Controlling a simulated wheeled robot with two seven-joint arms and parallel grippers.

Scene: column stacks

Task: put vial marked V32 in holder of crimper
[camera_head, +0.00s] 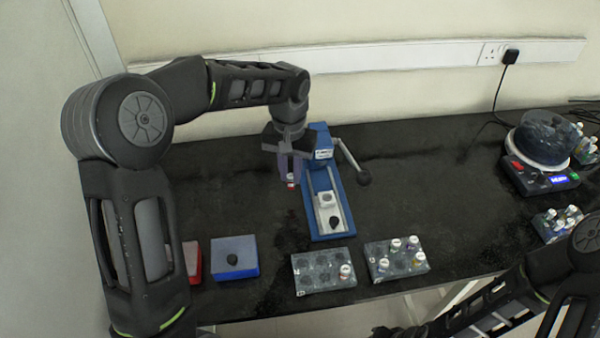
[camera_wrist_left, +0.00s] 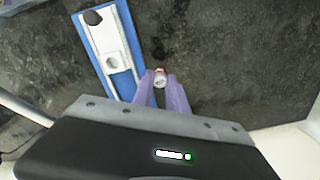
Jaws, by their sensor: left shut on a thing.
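My left gripper (camera_head: 291,180) is shut on a small vial (camera_head: 291,184) with a white and red look, held above the table just left of the crimper. The vial also shows between the purple fingers in the left wrist view (camera_wrist_left: 160,78); its marking is too small to read. The blue crimper (camera_head: 325,195) stands mid-table with its lever at the right. Its white holder (camera_head: 327,199) sits on the crimper's rail, and in the left wrist view the holder's round hole (camera_wrist_left: 112,63) looks empty. My right arm shows at the lower right; its gripper is not clearly visible.
Two grey racks, a left one (camera_head: 318,282) and a right one (camera_head: 409,264), hold several vials in front of the crimper. A blue box (camera_head: 234,258) and a red box (camera_head: 192,262) are at the front left. A round device (camera_head: 541,145) and another vial rack (camera_head: 550,233) stand at the right.

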